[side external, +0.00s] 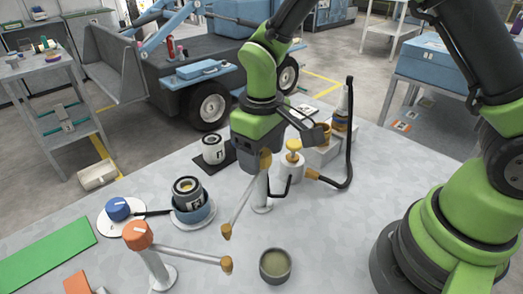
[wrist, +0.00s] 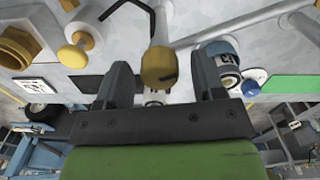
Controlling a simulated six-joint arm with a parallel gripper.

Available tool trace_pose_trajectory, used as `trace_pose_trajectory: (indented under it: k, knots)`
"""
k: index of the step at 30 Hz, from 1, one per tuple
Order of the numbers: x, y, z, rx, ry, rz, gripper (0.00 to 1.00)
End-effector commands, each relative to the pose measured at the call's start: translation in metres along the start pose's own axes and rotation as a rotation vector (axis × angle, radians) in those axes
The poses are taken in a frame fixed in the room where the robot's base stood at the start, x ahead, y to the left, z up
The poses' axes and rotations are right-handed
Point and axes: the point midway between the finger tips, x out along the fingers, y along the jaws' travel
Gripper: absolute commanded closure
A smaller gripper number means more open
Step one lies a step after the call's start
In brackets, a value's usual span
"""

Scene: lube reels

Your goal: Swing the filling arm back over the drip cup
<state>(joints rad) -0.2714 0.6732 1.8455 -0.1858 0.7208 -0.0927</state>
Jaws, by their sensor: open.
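A silver filling arm (side external: 242,207) reaches from an upright post (side external: 262,192) toward the front left and ends in a brass tip (side external: 227,232). The tip is to the left of and behind a grey cup (side external: 263,268) with greenish contents, apparently the drip cup, not over it. My gripper (side external: 268,150) is open, low at the top of the post. In the wrist view a brass knob (wrist: 158,67) shows between the open fingers of my gripper (wrist: 162,65). The silver arm (wrist: 235,24) runs off to the right there. Whether a finger touches the knob is unclear.
A second post with an orange cap (side external: 138,235) and a brass-tipped bar stands front left. A filter in a blue bowl (side external: 193,217) and a blue knob (side external: 118,208) stand left. A yellow-topped pump (side external: 293,165) with a black hose is close right.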

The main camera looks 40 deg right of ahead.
Motion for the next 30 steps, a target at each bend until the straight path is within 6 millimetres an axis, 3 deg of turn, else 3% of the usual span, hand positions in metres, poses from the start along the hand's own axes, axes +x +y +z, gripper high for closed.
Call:
trace_pose_trajectory:
  k: [8, 15, 17, 30]
  knots:
    - [0.002, 0.0, 0.0, 0.001, 0.0, 0.0, 0.37]
    - [0.0017, 0.0, 0.0, 0.0, 0.0, 0.0, 0.9]
    - [0.0017, 0.0, -0.0001, 0.0, 0.001, 0.0, 1.0]
    - [0.0017, -0.0001, 0.0002, -0.117, -0.002, 0.0, 1.0]
